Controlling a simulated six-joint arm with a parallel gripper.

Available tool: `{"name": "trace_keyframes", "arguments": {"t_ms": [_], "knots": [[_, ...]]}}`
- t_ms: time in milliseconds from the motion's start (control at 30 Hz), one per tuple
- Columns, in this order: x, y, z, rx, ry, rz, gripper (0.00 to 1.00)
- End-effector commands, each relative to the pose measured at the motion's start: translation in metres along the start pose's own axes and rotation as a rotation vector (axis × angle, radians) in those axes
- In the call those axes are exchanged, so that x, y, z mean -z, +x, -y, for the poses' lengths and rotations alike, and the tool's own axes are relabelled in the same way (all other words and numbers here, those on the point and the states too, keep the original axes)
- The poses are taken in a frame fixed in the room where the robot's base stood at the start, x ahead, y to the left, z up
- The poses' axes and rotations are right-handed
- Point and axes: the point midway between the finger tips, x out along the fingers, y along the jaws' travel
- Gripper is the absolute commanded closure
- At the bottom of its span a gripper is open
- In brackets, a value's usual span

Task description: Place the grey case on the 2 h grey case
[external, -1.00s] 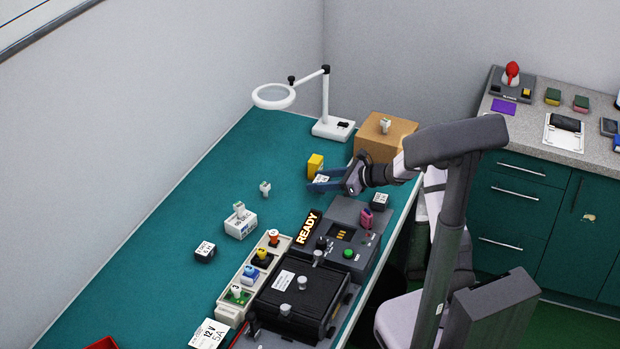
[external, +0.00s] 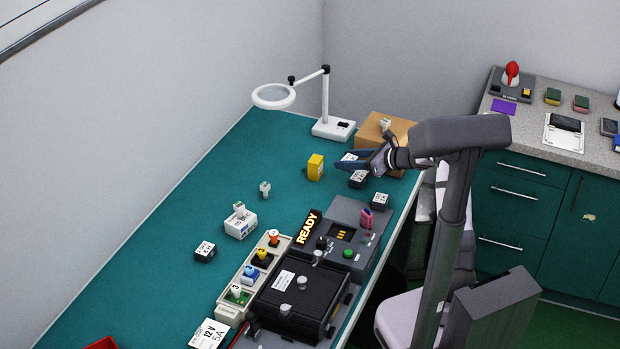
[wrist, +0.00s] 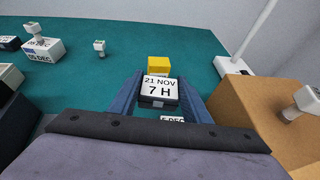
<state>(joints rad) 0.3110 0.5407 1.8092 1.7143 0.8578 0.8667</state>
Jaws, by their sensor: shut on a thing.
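My gripper (wrist: 162,100) is shut on a grey case (wrist: 159,91) with a white top label reading 21 NOV, 7 H. The case is between the blue fingers; in the external view only its pale label (external: 348,157) shows behind my gripper (external: 350,162). Another dark case with a white label (external: 358,180) lies on the bench just below my gripper; part of its label, 5 DEC (wrist: 172,119), shows in the wrist view. More dark cases stand near the black unit (external: 380,200) and at left (external: 205,252). I cannot read which is the 2 h case.
A yellow block (external: 315,167) stands just beyond the held case. A cardboard box (external: 372,128) and a magnifier lamp (external: 332,128) stand at the back. A white block (external: 240,224), a tray of coloured pieces (external: 228,308) and a READY unit (external: 308,228) are nearer. The left bench is mostly clear.

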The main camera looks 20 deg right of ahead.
Motion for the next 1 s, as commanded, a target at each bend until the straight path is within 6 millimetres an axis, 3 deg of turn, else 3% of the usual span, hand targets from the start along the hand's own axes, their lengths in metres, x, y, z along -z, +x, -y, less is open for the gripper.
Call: {"name": "trace_keyframes", "arguments": {"t_ms": [33, 133, 333, 600, 700, 1000], "knots": [[0.001, -0.007, 0.018, 0.02, 0.006, 0.001, 0.8], [0.001, -0.019, 0.046, 0.032, 0.011, 0.002, 0.8], [-0.011, -0.028, 0.065, -0.01, -0.008, 0.001, 0.8], [-0.038, -0.031, 0.049, -0.127, -0.054, 0.0, 0.8], [-0.038, -0.032, 0.039, -0.147, -0.061, 0.0, 0.8], [-0.025, -0.027, 0.039, -0.142, -0.055, -0.002, 0.8]]}}
